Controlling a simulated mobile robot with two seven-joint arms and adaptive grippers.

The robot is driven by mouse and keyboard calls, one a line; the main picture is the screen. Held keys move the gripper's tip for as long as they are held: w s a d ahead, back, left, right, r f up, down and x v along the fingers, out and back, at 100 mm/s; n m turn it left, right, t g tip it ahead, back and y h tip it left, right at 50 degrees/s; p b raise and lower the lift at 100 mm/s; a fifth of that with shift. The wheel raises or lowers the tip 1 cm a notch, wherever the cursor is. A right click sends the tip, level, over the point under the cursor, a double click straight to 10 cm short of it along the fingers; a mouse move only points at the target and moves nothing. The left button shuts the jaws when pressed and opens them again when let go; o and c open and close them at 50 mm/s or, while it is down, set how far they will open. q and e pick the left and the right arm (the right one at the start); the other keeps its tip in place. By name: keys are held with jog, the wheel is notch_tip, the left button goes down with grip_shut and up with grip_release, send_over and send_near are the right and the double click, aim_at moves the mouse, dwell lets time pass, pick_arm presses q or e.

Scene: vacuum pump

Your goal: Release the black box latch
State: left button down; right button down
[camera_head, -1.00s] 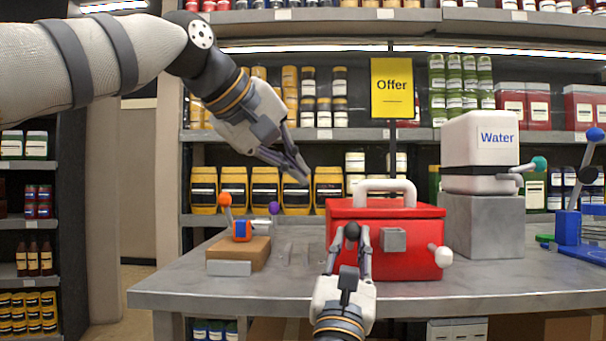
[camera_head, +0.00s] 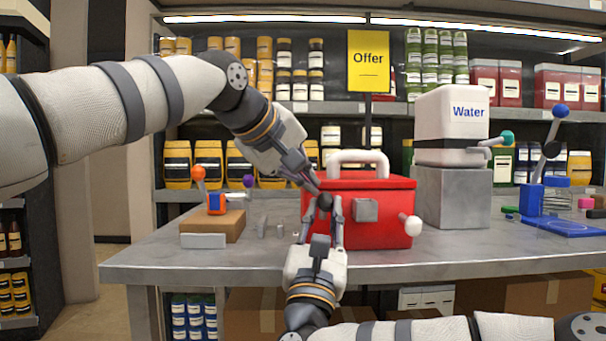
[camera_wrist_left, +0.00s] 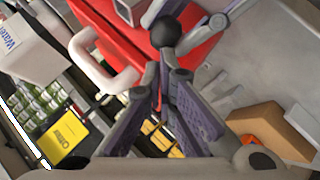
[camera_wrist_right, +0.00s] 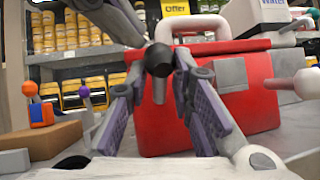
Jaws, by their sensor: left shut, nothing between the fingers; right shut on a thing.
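A red box (camera_head: 375,225) with a white top handle (camera_head: 358,156) stands on the grey bench. A black ball knob (camera_head: 324,202) on a short grey stem sits at its front left, beside a grey square block (camera_head: 366,210). My right gripper (camera_head: 323,212) is shut on the knob's stem from the front, with the ball showing at its fingertips in the right wrist view (camera_wrist_right: 158,60). My left gripper (camera_head: 312,186) comes down from the upper left, shut and empty. Its tips (camera_wrist_left: 160,72) are close to the ball; I cannot tell whether they touch.
A brown block with an orange-knobbed lever (camera_head: 214,222) stands left of the box. A white Water container (camera_head: 452,125) on a grey plinth and a blue lever stand (camera_head: 535,200) are to the right. A white knob (camera_head: 410,225) sticks out from the box front.

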pick_arm(q)
jog(key=shift+s+d+f, duration=0.25)
jog(key=shift+f, duration=0.2)
pick_arm(e)
jog(key=c, duration=1.5)
grip_release()
jog(key=shift+a, duration=0.1)
jog(key=shift+o, duration=0.2)
